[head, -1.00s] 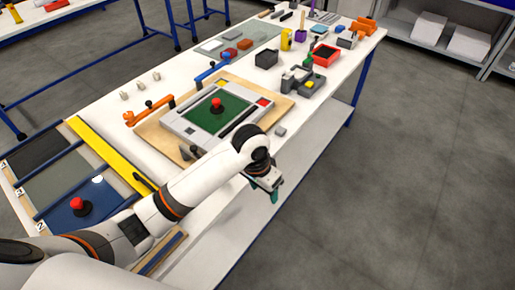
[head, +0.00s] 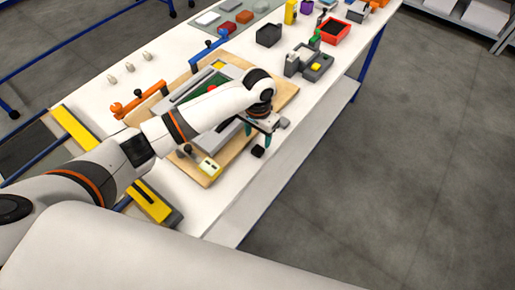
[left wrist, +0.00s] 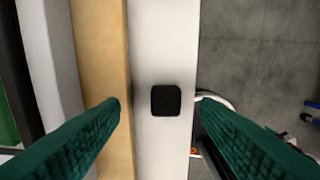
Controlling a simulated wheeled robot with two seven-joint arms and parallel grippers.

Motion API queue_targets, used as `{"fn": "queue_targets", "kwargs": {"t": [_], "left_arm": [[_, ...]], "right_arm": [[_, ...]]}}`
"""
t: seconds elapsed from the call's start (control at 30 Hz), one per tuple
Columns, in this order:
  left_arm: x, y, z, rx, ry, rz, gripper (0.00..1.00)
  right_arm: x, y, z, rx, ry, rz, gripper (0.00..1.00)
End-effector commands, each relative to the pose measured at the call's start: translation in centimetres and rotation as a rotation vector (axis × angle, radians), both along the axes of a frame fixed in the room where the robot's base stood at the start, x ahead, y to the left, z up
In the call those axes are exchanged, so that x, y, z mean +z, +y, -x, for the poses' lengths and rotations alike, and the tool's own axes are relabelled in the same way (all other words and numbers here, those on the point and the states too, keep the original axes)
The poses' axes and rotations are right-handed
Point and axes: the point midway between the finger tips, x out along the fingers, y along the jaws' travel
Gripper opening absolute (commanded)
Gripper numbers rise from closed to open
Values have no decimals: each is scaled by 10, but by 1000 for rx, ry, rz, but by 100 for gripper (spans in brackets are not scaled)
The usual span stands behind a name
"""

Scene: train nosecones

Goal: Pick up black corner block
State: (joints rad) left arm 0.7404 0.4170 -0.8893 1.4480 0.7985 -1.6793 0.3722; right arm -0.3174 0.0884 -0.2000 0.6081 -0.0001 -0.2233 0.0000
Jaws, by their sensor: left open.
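The black corner block (head: 257,152) is a small dark block on the white table near its front edge, just right of the wooden board. In the left wrist view the black corner block (left wrist: 166,100) looks like a rounded square lying between my fingertips, with gaps on both sides. My left gripper (head: 258,139) has teal fingers and is open and empty near the block. Its fingers also show in the left wrist view (left wrist: 158,103), spread to either side. My right gripper is not in view.
The wooden board (head: 210,174) with a grey frame lies left of the block, close to my left finger. The table edge drops to the floor beside the block.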

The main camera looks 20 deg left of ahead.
Motion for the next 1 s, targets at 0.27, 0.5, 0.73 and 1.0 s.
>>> {"fn": "queue_targets", "kwargs": {"t": [0.27, 0.5, 0.73, 1.0], "left_arm": [[-39, -5, 4, 0, 3, 0, 56], [-47, -4, 3, -2, 0, -1, 56], [-47, -4, 3, -2, 0, 0, 33], [-47, -4, 3, -2, 0, 0, 8]], "right_arm": [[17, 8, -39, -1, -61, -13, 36], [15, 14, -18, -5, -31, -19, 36], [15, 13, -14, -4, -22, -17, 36], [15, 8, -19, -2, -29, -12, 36]]}}
